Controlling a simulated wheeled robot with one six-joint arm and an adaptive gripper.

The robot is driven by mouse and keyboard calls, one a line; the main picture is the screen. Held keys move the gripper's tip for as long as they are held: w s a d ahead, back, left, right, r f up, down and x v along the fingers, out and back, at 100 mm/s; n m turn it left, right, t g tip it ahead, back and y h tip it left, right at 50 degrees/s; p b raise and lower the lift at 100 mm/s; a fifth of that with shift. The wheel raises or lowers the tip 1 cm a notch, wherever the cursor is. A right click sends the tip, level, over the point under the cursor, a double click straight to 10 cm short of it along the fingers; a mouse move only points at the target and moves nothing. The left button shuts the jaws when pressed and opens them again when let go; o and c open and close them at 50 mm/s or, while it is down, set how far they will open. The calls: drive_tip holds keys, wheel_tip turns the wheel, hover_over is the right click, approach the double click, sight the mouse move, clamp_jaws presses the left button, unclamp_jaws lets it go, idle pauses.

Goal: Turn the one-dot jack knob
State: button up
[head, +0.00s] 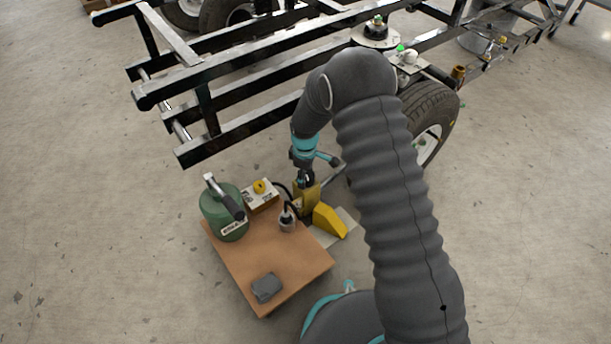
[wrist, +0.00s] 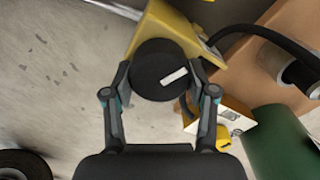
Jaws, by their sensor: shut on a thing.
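A round black knob (wrist: 150,62) with a white bar mark sits on a yellow jack body (wrist: 192,38) in the wrist view. The bar points up and to the right. My gripper (wrist: 160,78) is shut on the knob, one finger on each side. In the head view my gripper (head: 306,178) is at the top of the yellow jack (head: 305,199), beside the vehicle frame. The knob is hidden there behind my gripper. No dot mark can be made out on the knob or jack.
A brown board (head: 240,266) holds a green canister (head: 218,207), a box with a yellow button (head: 260,187) and a grey block (head: 266,287). A yellow wedge (head: 330,221) stands beside the jack. The black frame (head: 215,143) and a wheel (head: 428,115) are close behind.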

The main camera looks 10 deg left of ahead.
drive_tip(key=shift+s+n, duration=0.2)
drive_tip(key=shift+n, duration=2)
drive_tip(key=o, duration=1.2)
drive_tip(key=shift+c, duration=0.2)
drive_tip(key=shift+w+r, duration=0.1)
drive_tip(key=shift+r, duration=0.25)
wheel_tip(320, 180, up, 11)
drive_tip(key=shift+r, duration=0.15)
